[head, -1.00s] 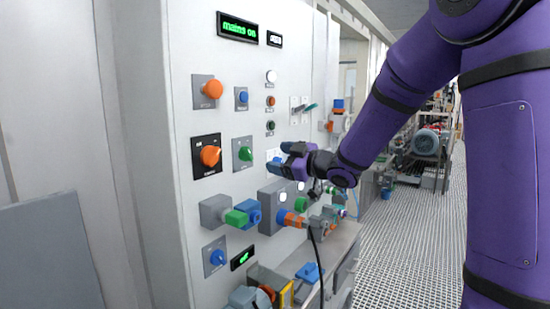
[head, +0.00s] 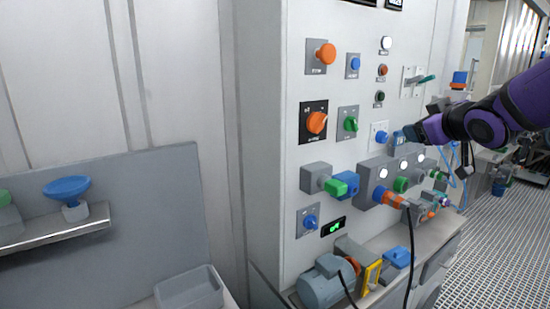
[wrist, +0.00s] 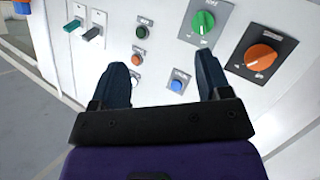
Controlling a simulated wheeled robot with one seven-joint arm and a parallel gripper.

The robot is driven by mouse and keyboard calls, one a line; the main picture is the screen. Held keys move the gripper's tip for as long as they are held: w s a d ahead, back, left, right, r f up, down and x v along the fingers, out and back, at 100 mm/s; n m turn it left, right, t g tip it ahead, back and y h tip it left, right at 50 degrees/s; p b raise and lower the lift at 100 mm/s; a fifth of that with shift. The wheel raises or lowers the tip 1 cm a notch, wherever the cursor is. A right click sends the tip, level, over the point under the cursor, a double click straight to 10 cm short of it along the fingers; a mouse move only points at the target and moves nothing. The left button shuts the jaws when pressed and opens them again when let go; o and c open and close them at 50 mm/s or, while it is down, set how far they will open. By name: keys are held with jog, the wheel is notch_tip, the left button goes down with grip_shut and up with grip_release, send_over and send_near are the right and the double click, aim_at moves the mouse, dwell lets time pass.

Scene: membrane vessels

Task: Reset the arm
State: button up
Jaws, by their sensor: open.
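My purple arm reaches in from the right in the head view. My gripper (head: 400,137) is beside the white control panel (head: 285,200), near a small switch plate with a blue knob (head: 381,136). In the wrist view my gripper (wrist: 165,85) has its two dark fingers spread wide with nothing between them. Beyond the fingers the panel face shows a blue button (wrist: 177,85), a green knob (wrist: 203,22) and an orange knob (wrist: 262,57). The head view does not show clearly whether the fingers touch the panel.
Below the panel, a ledge holds a grey motor (head: 322,283) and a blue part (head: 398,257). Connectors and a black cable (head: 409,250) stick out near my gripper. Grating floor (head: 500,240) lies open at right.

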jog(key=s+a+f+m+g, duration=0.1)
jog(key=s+f+m+g, duration=0.1)
jog(key=s, duration=0.7)
jog(key=s+a+f+m+g, duration=0.1)
jog(key=s+g, duration=0.3)
jog(key=s, duration=0.6)
jog(key=s+a+f+m+g+h, duration=0.1)
jog(key=s+f+m+g, duration=0.1)
jog(key=s, duration=0.7)
jog(key=shift+s+f+m+g, duration=0.15)
jog(key=shift+f+m+g, duration=0.15)
jog(key=shift+m+g, duration=0.35)
